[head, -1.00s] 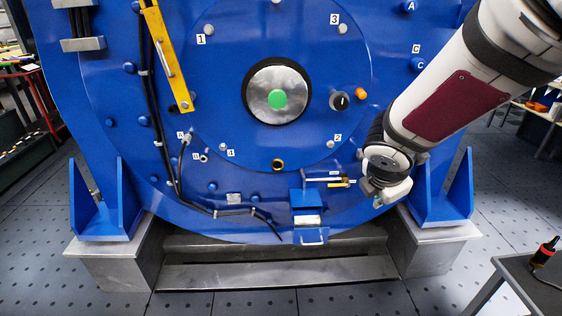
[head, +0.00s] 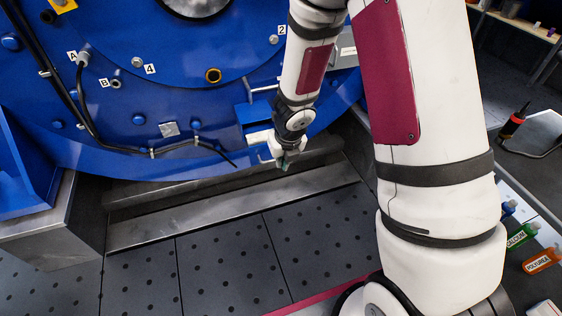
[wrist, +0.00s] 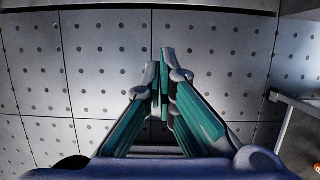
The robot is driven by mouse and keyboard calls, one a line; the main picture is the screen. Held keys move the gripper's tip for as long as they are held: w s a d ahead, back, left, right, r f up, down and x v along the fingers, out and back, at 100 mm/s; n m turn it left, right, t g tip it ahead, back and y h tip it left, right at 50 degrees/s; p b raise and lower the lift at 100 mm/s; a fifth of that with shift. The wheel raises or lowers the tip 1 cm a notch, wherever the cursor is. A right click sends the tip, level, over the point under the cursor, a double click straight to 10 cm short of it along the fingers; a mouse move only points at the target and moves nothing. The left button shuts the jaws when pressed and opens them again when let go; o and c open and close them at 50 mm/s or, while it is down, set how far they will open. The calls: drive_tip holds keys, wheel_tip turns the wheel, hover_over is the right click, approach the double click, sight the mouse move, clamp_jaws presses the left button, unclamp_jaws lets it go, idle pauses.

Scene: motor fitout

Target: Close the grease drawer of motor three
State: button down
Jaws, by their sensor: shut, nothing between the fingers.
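The grease drawer sits under a blue housing (head: 252,112) low on the big blue motor (head: 200,110). Its handle (head: 265,155) shows just left of my gripper, and the drawer front is partly covered by the gripper. I cannot tell how far the drawer stands out. My gripper (head: 285,166) points down in front of the drawer, close to the handle; I cannot tell whether they touch. In the wrist view my gripper's fingers (wrist: 158,85) are together and empty over the floor. The drawer does not show in the wrist view.
A grey metal step (head: 230,205) runs along the motor's foot. The tiled floor (head: 230,260) in front is clear. Bottles (head: 522,235) and a screwdriver (head: 514,121) lie on surfaces at the right. A black cable (head: 190,148) runs along the motor.

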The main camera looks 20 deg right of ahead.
sight(266, 145)
drive_tip(key=w+f, duration=0.6)
drive_tip(key=f, duration=0.1)
drive_tip(key=shift+f+b, duration=0.2)
drive_tip(key=shift+b, duration=0.25)
idle(0.4)
